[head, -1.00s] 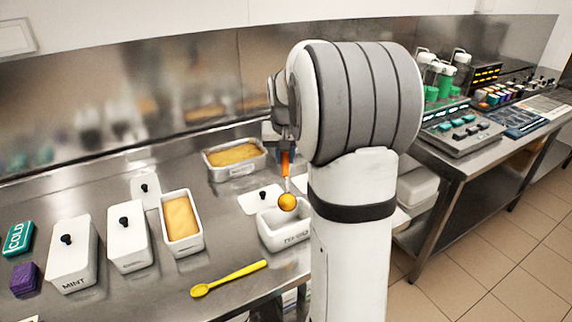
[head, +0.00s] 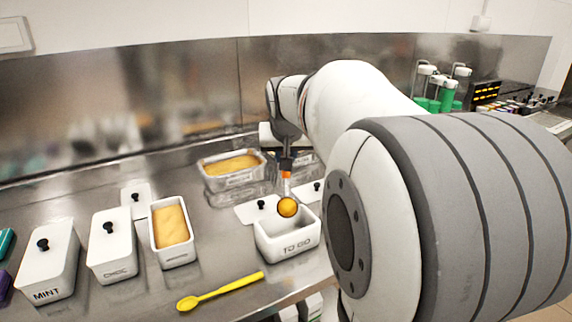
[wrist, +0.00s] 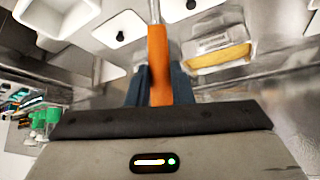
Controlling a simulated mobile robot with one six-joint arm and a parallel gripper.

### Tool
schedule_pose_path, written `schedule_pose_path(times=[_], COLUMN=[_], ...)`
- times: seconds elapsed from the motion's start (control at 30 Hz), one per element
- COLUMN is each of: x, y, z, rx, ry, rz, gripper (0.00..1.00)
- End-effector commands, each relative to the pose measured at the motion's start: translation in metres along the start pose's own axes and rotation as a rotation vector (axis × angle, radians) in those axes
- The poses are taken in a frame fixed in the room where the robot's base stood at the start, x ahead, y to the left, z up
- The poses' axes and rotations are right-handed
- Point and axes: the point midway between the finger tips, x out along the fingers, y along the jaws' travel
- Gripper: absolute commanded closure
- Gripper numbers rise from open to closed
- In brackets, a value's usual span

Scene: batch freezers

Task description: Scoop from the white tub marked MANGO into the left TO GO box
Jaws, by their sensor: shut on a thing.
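My gripper (head: 286,162) is shut on the orange handle of a scoop (wrist: 158,60). A round orange-yellow ball (head: 287,207) sits at the scoop's lower end and hides its bowl. The ball appears over the opening of a white box marked TO GO (head: 290,246); I cannot tell how high it is. The box's visible inside looks empty. An open white tub (head: 178,258) with pale orange filling stands to the left; I cannot read a MANGO mark on it. My arm hides the area right of the box.
White lidded tubs, one marked MINT (head: 48,275), stand at the left. A steel pan (head: 236,180) with orange filling is behind. A yellow spoon (head: 222,291) lies in front. Loose white lids (head: 259,208) lie behind the box. Green-capped equipment (head: 438,92) stands at the far right.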

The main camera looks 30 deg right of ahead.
Motion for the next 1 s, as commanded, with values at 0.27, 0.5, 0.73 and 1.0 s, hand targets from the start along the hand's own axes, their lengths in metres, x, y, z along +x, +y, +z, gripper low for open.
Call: schedule_pose_path(times=[0.27, 0.5, 0.73, 1.0], x=[-0.005, -0.013, -0.020, -0.026], y=[0.000, 0.000, 0.000, 0.001], z=[0.009, 0.015, 0.019, 0.021], rx=[0.000, 0.000, 0.001, 0.002], ry=[0.090, 0.164, 0.230, 0.275], rz=[0.000, 0.000, 0.000, 0.000], gripper=[1.00, 1.00, 1.00, 1.00])
